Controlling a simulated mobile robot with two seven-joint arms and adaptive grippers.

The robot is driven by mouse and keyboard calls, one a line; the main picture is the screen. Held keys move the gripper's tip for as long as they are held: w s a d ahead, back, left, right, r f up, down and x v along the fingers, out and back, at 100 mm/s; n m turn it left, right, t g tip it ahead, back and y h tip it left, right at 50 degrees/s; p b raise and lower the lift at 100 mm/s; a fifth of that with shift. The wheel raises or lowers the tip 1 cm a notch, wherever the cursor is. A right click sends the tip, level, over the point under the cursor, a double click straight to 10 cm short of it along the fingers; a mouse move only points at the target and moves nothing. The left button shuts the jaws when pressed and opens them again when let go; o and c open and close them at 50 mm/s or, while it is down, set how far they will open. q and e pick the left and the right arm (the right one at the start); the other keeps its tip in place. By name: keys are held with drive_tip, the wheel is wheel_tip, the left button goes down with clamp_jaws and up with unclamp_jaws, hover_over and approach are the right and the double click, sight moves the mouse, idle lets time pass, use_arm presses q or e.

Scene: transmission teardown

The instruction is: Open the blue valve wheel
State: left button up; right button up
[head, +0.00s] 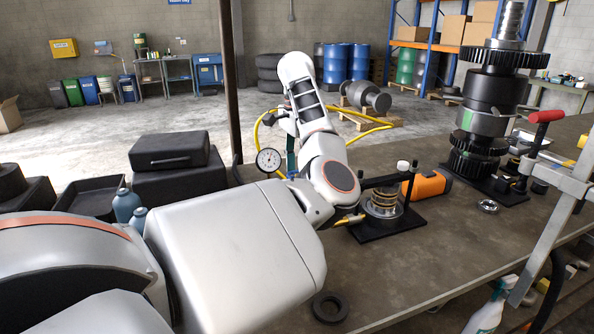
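My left arm reaches in from the lower left and bends up past the middle of the head view. I cannot make out a blue valve wheel; the arm covers much of this area. A teal-green upright (291,158) shows partly behind the forearm, with a round white dial gauge (268,160) to its left. A yellow hose (258,128) curves around there. My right gripper is not in view.
Black cases (168,152) and blue bottles (127,204) stand left. A clamp (560,200) rises at right.

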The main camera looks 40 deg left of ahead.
use_arm(q)
drive_tip(key=shift+n, duration=0.6)
drive_tip(key=o, duration=1.1)
wheel_tip(320, 180, up, 12)
idle(0.5)
